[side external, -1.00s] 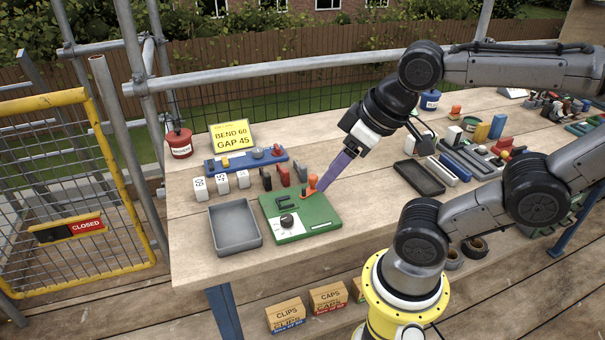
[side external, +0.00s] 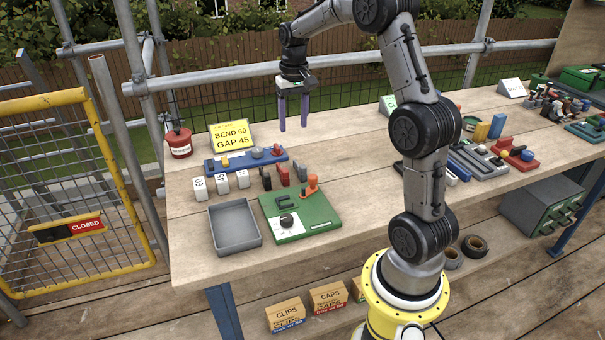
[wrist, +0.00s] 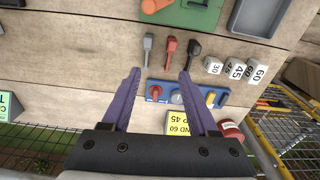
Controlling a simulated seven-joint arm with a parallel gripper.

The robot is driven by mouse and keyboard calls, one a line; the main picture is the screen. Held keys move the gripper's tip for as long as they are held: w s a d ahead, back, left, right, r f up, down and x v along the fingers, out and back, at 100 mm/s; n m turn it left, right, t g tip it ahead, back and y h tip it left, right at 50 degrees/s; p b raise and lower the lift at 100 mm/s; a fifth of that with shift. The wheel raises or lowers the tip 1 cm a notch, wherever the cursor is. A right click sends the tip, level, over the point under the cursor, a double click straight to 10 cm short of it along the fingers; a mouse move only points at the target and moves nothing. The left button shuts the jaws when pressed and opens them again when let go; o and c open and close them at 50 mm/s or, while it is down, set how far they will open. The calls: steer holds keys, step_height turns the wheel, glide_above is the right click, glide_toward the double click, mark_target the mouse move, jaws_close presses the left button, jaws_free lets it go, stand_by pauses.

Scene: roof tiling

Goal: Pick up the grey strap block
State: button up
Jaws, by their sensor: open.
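The grey strap block (side external: 301,173) appears to be the small upright grey piece at the right end of a row with a red block (side external: 284,175) and a black block (side external: 266,178). In the wrist view the grey strap block (wrist: 148,48) is at the row's left, with the red one (wrist: 169,50) and black one (wrist: 194,48) to its right. My gripper (side external: 293,128) points down above the table's back part, beyond the row. In the wrist view my gripper (wrist: 160,73) has its purple fingers wide apart and nothing between them.
A blue board (side external: 225,165) with coloured knobs lies behind the row. A green board (side external: 320,215) with an orange lever stands in front, beside a grey tray (side external: 247,245). White numbered blocks (side external: 221,184) stand left of the row. A yellow sign (side external: 232,135) is behind.

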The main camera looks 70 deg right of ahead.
step_height(320, 180, down, 3)
steer(key=s+d, duration=0.2)
glide_above(303, 165)
steer(key=shift+m, duration=0.3)
steer(key=f, duration=0.7)
steer(key=shift+w+a+f, duration=0.1)
steer(key=shift+a, duration=0.15)
steer(key=shift+d+f, duration=0.15)
steer(key=shift+f, duration=2.75)
steer(key=shift+c, duration=0.2)
jaws_close()
